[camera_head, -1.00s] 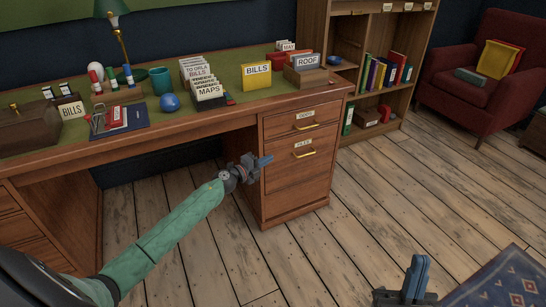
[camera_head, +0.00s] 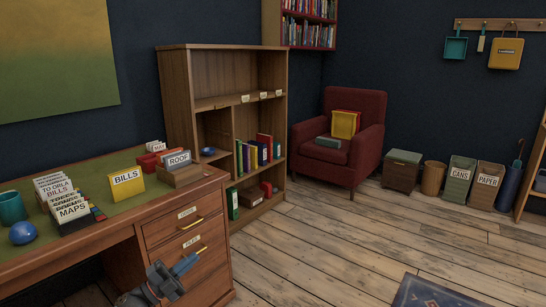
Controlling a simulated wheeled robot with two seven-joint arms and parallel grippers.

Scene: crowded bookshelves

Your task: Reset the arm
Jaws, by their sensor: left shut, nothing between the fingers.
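My left gripper (camera_head: 182,266) is at the bottom left of the head view, in front of the desk's lower drawer marked FILES (camera_head: 192,257). Its blue fingers are shut with nothing between them. I cannot tell whether the fingertips touch the drawer front. Most of my left arm is below the picture's edge. My right gripper is not in this view.
The wooden desk (camera_head: 150,218) holds card boxes, a yellow BILLS box (camera_head: 126,184), a blue ball (camera_head: 22,233) and a teal mug (camera_head: 11,207). A bookshelf (camera_head: 178,110) and red armchair (camera_head: 368,146) stand behind. The plank floor (camera_head: 340,240) is mostly clear, with a blue rug (camera_head: 425,292) at the bottom.

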